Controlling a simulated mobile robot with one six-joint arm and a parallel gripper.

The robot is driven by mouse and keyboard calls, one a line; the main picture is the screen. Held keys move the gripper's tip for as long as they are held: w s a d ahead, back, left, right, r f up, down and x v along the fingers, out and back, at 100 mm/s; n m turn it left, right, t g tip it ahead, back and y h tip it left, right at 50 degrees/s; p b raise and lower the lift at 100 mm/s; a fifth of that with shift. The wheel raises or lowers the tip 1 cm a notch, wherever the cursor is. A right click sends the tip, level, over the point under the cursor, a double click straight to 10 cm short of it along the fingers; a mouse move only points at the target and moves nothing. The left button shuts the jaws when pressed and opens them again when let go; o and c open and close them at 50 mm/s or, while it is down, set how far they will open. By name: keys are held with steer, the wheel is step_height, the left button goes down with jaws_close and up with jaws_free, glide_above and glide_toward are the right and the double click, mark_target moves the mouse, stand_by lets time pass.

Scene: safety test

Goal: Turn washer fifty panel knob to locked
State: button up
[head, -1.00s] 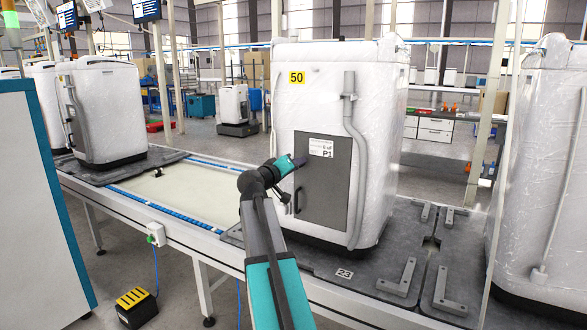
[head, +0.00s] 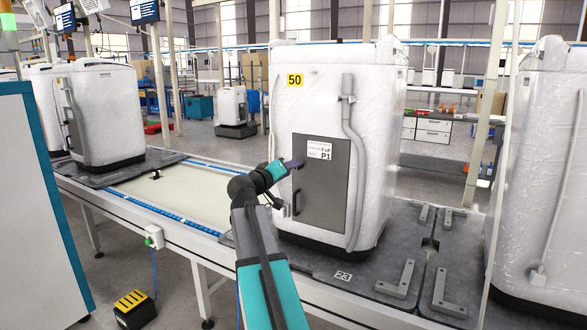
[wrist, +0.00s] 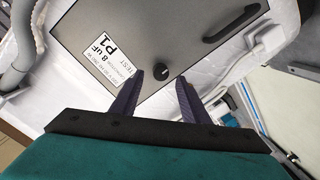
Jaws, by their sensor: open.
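The washer (head: 310,95) with the yellow 50 label (head: 295,80) stands upright on the conveyor in the head view. Its grey panel (head: 330,200) carries a white label (head: 319,150) marked P1 and a dark handle; the panel also fills the upper wrist view (wrist: 140,30). The small black round knob (wrist: 160,69) shows in the wrist view, beside the P1 label. My gripper (wrist: 160,77) is open, its two purple fingers pointing at the panel with the knob between their tips in the picture. I cannot tell the remaining distance to it. In the head view my gripper (head: 293,164) hides the knob.
The black bar handle (wrist: 231,24) stands out from the panel near the knob. A grey hose (head: 352,160) runs down the washer's right side. Another washer (head: 545,170) stands at the right. A white cabinet (head: 40,200) is at the left.

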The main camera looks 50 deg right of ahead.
steer(key=f+v, duration=0.1)
steer(key=v, duration=0.9)
steer(key=shift+s+a+r+p, duration=0.2)
steer(key=shift+a+r+p, duration=0.1)
steer(key=shift+r+p, duration=0.15)
steer(key=shift+r, duration=0.1)
